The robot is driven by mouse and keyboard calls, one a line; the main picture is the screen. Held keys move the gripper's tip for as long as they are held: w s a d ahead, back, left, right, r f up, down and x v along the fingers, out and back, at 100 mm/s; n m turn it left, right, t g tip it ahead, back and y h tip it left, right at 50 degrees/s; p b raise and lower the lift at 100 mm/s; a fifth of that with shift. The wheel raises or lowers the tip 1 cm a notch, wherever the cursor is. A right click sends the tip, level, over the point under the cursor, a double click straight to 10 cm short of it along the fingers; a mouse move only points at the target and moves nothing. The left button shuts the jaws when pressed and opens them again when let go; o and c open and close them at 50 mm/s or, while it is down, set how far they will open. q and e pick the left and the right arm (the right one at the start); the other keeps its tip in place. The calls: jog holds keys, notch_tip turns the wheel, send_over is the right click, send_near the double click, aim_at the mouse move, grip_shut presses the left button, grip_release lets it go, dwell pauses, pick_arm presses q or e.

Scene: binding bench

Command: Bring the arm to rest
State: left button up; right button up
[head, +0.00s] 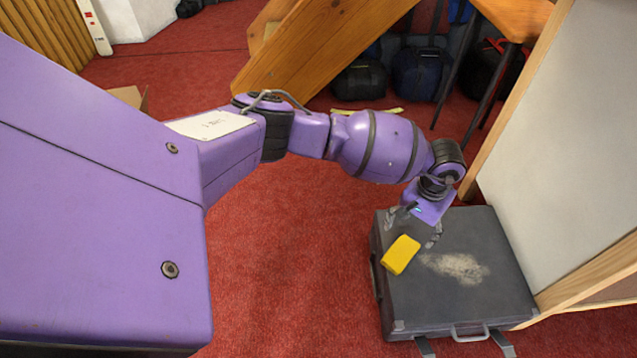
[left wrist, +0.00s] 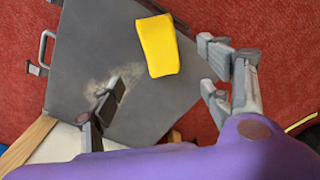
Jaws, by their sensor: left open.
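My left arm (head: 375,146) reaches in from the left of the head view, with its gripper (head: 414,228) pointing down over a dark grey case. The gripper is open, with its fingers spread wide apart in the left wrist view (left wrist: 163,80). Nothing shows held in it. A yellow block (head: 400,254) appears to lie on the case near its left edge, close to the fingertips. In the left wrist view the block (left wrist: 158,46) sits beyond the gap between the fingers. My right gripper is not in view.
The case (head: 455,300) stands on red carpet (head: 290,260), beside a pale wood-edged panel (head: 550,150) on the right. A slanted wooden beam (head: 315,45) and dark bags (head: 420,72) are behind the arm. Carpet left of the case is clear.

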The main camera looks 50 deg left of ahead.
pick_arm(q)
jog(key=shift+w+r, duration=0.1)
jog(key=shift+r, duration=0.2)
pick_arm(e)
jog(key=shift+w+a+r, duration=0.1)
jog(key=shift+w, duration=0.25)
